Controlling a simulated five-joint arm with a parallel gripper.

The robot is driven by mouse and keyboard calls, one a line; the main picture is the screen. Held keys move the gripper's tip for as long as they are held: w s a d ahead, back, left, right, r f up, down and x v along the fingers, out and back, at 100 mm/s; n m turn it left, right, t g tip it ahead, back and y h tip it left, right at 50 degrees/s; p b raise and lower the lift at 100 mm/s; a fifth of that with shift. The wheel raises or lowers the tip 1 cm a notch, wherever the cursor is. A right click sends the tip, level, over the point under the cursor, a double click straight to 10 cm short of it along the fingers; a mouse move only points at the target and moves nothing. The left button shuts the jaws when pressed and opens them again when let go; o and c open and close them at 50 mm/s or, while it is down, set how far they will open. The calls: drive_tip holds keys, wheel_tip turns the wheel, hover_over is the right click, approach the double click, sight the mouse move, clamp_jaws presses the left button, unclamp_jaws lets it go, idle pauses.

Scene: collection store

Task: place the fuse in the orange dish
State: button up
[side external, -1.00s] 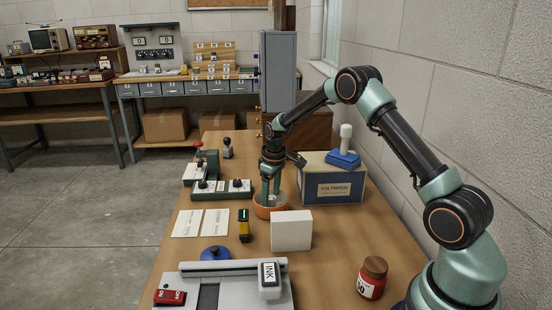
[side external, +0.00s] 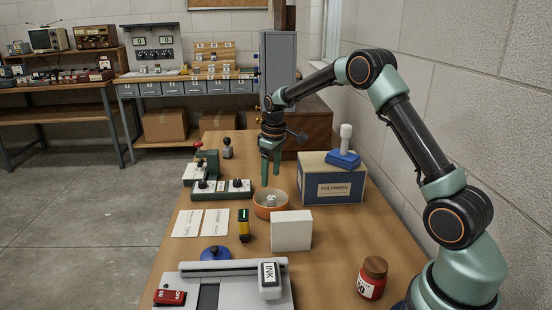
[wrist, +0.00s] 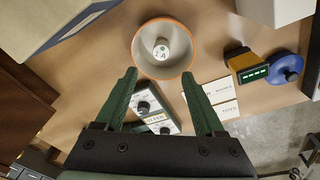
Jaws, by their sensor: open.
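The orange dish (side external: 271,208) stands on the table in the side external view, left of the voltmeter box. The fuse (side external: 271,200), a small pale cylinder, is inside the dish. In the wrist view, the fuse (wrist: 162,49) stands with its marked end up inside the round dish (wrist: 136,47), apart from the fingers. My gripper (side external: 270,181) is above and behind the dish with its fingers pointing down. It also shows in the wrist view (wrist: 163,85), open with nothing between its fingers.
A voltmeter box (side external: 333,188) with a blue-based white-handled item on top stands to the right. A white block (side external: 291,231) and a yellow-black device (side external: 244,225) stand in front of the dish. A green switch panel (side external: 221,190) and white cards (side external: 201,223) lie to the left.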

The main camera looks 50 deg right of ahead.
drive_tip(key=s+a+r+m+t, duration=0.1)
drive_tip(key=s+a+r, duration=0.35)
drive_tip(key=r, duration=0.25)
drive_tip(key=s+a+r+t, duration=0.1)
drive_tip(key=s+a+r, duration=0.3)
drive_tip(key=s+r, duration=0.15)
drive_tip(key=s+a+r+m+t, duration=0.1)
drive_tip(key=s+a, duration=0.5)
drive_tip(key=s, duration=0.7)
drive_tip(key=shift+r+t, duration=0.25)
drive_tip(key=shift+t, duration=0.35)
